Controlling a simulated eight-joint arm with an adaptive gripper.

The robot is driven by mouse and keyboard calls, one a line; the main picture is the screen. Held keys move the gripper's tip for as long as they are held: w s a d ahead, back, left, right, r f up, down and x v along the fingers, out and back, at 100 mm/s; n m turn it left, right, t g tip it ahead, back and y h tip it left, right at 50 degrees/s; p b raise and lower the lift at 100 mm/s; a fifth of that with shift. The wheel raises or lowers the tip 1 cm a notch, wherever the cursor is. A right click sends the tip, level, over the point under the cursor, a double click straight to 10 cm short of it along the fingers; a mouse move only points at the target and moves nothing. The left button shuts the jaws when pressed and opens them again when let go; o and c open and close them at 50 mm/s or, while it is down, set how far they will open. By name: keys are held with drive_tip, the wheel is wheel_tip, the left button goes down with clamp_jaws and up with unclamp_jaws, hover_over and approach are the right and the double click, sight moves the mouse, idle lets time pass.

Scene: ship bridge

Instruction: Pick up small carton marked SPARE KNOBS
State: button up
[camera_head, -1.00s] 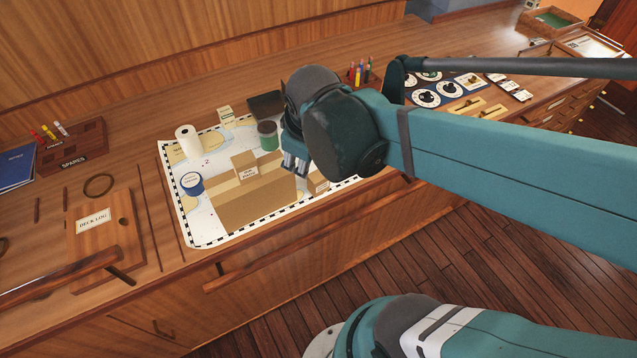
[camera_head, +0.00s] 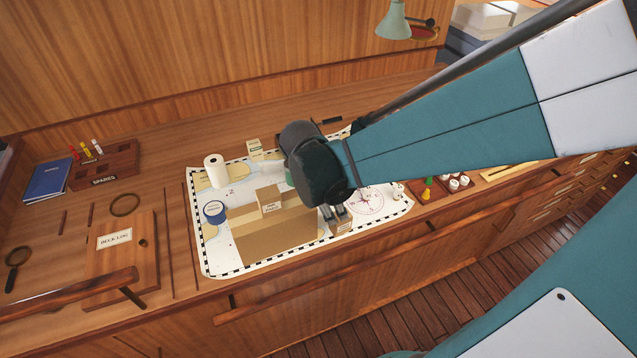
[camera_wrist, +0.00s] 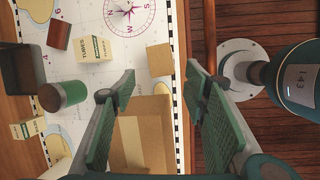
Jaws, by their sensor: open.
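Two small brown cartons with white labels are in the head view, and I cannot read either label surely. One carton (camera_head: 268,202) sits on top of a large carton (camera_head: 275,238). The other carton (camera_head: 342,226) stands on the chart at the large one's right. My gripper (camera_head: 335,211) points down close to this right carton and partly covers it. In the wrist view my gripper (camera_wrist: 160,76) is open and empty. A plain tan carton top (camera_wrist: 160,59) shows near and beyond the fingertips, and the large carton (camera_wrist: 150,130) lies partly between the fingers.
A green can (camera_wrist: 64,94), a TUBES box (camera_wrist: 94,50) and a dark tray (camera_wrist: 20,70) are left in the wrist view.

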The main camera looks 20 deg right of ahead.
sight(340, 228)
drive_tip(key=shift+w+d+f+n+g+h, duration=0.1)
drive_tip(key=shift+d+f+n+g+h, duration=0.05)
drive_tip(key=shift+f+n, duration=0.4)
drive_tip(key=shift+w+d+f+n+g+h, duration=0.1)
drive_tip(key=shift+w+f+n+g, duration=0.15)
drive_tip(key=shift+f, duration=0.4)
drive_tip(key=shift+d+f+n+g+h, duration=0.1)
drive_tip(key=shift+d+f+n+h, duration=0.05)
drive_tip(key=shift+f+n, duration=0.4)
drive_tip(key=shift+f, duration=0.15)
drive_tip(key=shift+x, duration=1.2)
drive_tip(key=shift+d+f, duration=0.1)
drive_tip(key=shift+b+x, duration=0.3)
drive_tip(key=shift+x, duration=2.15)
drive_tip(key=shift+w, duration=0.1)
drive_tip(key=c, duration=1)
